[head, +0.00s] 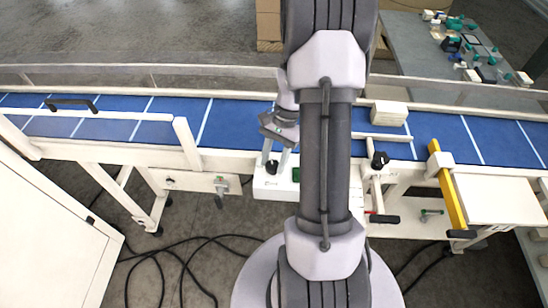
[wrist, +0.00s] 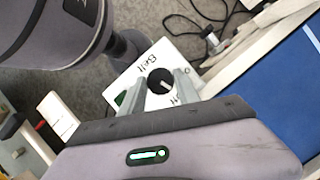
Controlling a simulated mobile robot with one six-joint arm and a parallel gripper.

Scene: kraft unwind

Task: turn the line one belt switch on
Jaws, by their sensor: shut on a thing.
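The belt switch is a black round knob (wrist: 160,79) on a white control box (wrist: 127,82) with black lettering that seems to read "Belt". The knob also shows in the head view (head: 271,167), on top of the box at the front edge of the conveyor. My gripper (wrist: 163,87) points down at the box, with one finger on each side of the knob, shut on it. The knob has a pale pointer mark. Some lettering beside it is partly hidden by a finger, so I cannot tell the switch's setting. A green part (head: 296,174) sits on the box, right of the knob.
The blue conveyor belt (head: 230,122) runs behind the box. A white guard rail post (head: 187,143) stands to the left. A black knob on a lever (head: 379,160) and a yellow bar (head: 450,190) stand to the right. Black cables (head: 190,245) lie on the floor.

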